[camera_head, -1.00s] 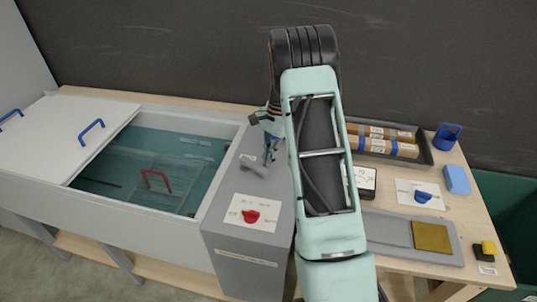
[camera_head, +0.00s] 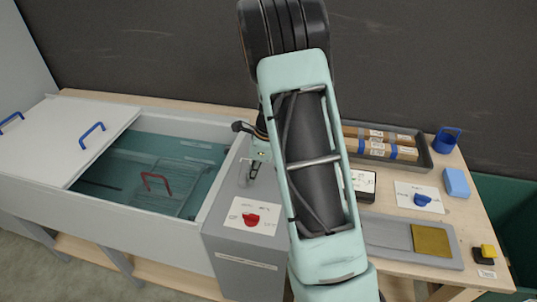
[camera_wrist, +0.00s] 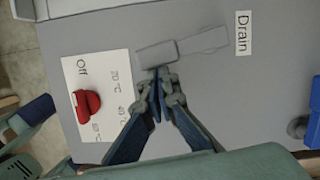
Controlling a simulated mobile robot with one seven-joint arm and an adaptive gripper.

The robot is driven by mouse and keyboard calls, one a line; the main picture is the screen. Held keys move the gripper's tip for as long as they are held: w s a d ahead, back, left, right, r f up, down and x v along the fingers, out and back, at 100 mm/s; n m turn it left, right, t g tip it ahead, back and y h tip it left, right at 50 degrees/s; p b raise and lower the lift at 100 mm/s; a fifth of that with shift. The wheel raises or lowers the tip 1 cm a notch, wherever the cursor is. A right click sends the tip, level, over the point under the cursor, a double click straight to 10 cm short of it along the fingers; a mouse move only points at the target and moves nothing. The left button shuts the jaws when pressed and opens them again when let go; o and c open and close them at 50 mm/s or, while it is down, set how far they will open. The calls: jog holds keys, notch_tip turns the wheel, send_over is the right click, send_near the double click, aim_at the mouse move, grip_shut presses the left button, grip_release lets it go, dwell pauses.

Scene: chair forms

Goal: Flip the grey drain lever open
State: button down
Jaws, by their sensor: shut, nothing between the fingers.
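The grey drain lever (camera_wrist: 185,48) lies on the grey control box top, beside a white "Drain" label (camera_wrist: 243,33) in the wrist view. Its thick block end is at the left and a thinner, paler bar runs right toward the label. My gripper (camera_wrist: 157,76) is shut and empty, its fingertips at the lower edge of the block end. I cannot tell whether they touch it. In the head view the lever (camera_head: 245,172) is small and partly covered by my gripper (camera_head: 253,172).
A red knob (camera_wrist: 86,103) sits on a white temperature card, left of my fingers. The box (camera_head: 240,265) adjoins a water bath with a red-handled rack (camera_head: 157,182) and a white sliding lid (camera_head: 75,137).

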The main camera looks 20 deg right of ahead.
jog(key=shift+a+m, duration=0.4)
jog(key=shift+a, duration=0.1)
jog(key=shift+w+a, duration=0.1)
jog(key=shift+a, duration=0.15)
jog(key=shift+a+p, duration=0.15)
jog(key=shift+p, duration=0.15)
jog(key=shift+s+d, duration=0.2)
jog(key=shift+d, duration=0.15)
jog(key=d, duration=0.1)
jog(key=s+d, duration=0.1)
jog(key=shift+s+d, duration=0.3)
jog(key=shift+d, duration=0.1)
jog(key=v, duration=1)
jog(key=shift+s, duration=0.3)
